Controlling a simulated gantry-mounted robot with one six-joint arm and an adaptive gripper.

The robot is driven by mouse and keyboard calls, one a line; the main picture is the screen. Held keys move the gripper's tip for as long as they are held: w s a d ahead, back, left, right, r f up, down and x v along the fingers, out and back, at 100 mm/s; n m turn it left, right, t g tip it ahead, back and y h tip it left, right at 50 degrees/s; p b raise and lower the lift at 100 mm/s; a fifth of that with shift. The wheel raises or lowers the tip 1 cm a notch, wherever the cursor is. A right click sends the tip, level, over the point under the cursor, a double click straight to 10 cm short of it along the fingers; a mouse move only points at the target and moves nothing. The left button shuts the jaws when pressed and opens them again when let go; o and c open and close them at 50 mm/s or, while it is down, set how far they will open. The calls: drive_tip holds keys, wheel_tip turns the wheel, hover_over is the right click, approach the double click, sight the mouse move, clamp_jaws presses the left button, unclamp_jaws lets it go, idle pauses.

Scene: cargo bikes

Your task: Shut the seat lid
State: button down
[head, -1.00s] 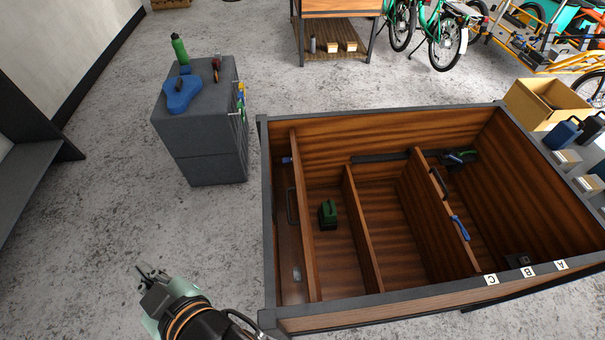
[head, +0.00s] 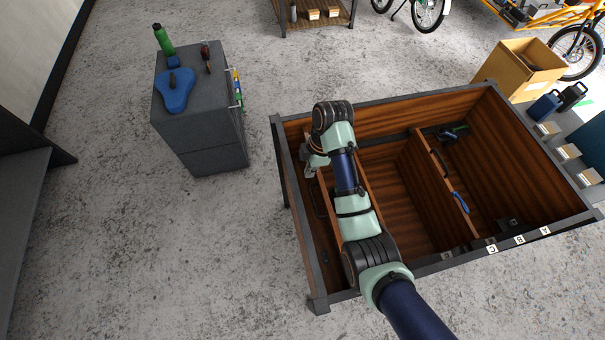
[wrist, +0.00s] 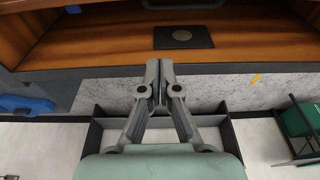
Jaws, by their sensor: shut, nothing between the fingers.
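The large wooden cargo box (head: 545,237) with a dark metal frame stands open-topped at the right in the head view. Upright boards divide it inside. The narrow left section has a dark handle (head: 318,199) and an upright board beside it. Which board is the seat lid I cannot tell for sure. My arm hides much of this section. My gripper (head: 309,172) is over the box's left section, near its left rim. In the wrist view my gripper (wrist: 159,72) is shut and empty, in front of a wooden panel (wrist: 110,35) with a dark plate (wrist: 182,38).
A grey cabinet (head: 205,125) with a blue saddle-shaped item (head: 175,92) and a green bottle (head: 163,40) stands left of the box. A cardboard box (head: 510,72) is beyond its far right corner. Clear floor lies between cabinet and box.

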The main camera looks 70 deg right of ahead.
sight(317, 184)
drive_tip(key=f, duration=0.3)
drive_tip(key=s+f, duration=0.1)
drive_tip(key=f, duration=0.2)
drive_tip(key=d+f, duration=0.1)
drive_tip(key=f, duration=0.2)
drive_tip(key=shift+s, duration=0.25)
drive_tip(key=shift+s+d, duration=0.1)
drive_tip(key=shift+s, duration=0.15)
drive_tip(key=shift+s+p, duration=0.1)
drive_tip(key=shift+p, duration=0.2)
